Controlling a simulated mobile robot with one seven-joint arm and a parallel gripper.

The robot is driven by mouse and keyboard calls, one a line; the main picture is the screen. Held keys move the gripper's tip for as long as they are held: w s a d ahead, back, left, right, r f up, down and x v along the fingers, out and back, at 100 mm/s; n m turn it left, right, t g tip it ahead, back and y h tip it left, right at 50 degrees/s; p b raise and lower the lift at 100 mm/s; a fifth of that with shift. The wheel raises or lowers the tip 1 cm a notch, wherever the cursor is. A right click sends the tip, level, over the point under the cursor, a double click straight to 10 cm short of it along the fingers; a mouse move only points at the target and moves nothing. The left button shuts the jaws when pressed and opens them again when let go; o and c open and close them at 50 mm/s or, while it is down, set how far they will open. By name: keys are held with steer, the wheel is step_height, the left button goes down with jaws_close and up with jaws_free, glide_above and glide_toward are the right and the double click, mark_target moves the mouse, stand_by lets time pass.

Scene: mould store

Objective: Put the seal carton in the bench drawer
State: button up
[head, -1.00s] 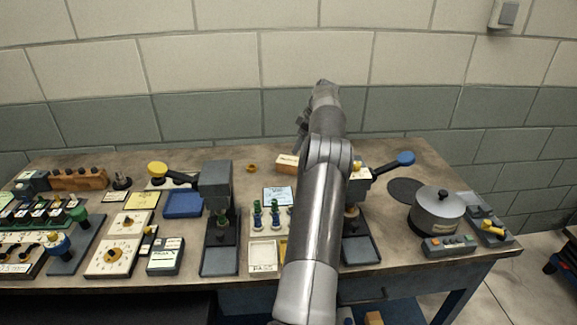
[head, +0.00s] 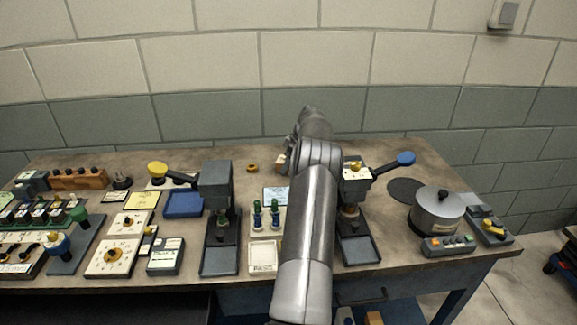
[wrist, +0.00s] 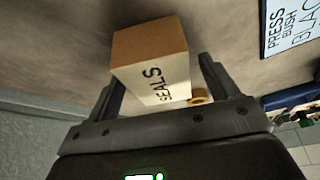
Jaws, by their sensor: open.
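The seal carton, a small tan box with a cream face lettered "SEALS" (wrist: 153,62), stands on the bench top in the wrist view. My gripper (wrist: 162,72) is open, its two fingers on either side of the carton's near part. I cannot tell whether they touch it. In the head view my gripper (head: 291,148) is at the back of the bench, and only a bit of the carton (head: 280,163) shows beside it; my arm hides the rest. The bench drawer front (head: 345,297) with a dark handle is under the bench's front edge, partly hidden by my arm; it looks shut.
A brass ring (wrist: 200,96) lies close to the carton. A dark press (head: 217,215) stands left of my arm, another press with a blue-knobbed lever (head: 403,158) right. A grey pot (head: 437,208) is further right. A wall runs behind the bench.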

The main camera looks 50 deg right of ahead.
steer(key=shift+c, duration=0.2)
steer(key=c, duration=1.3)
steer(key=shift+r, duration=0.15)
steer(key=shift+r, duration=0.55)
step_height(320, 180, up, 3)
steer(key=shift+f, duration=0.15)
steer(key=s+r, duration=0.2)
steer(key=s, duration=0.1)
steer(key=s+d+r, duration=0.1)
steer(key=s+r, duration=0.1)
steer(key=s, duration=0.2)
steer(key=s+d+r, duration=0.1)
steer(key=s+r, duration=0.2)
steer(key=s, duration=0.1)
steer(key=shift+s+d, duration=0.15)
steer(key=shift+s, duration=0.05)
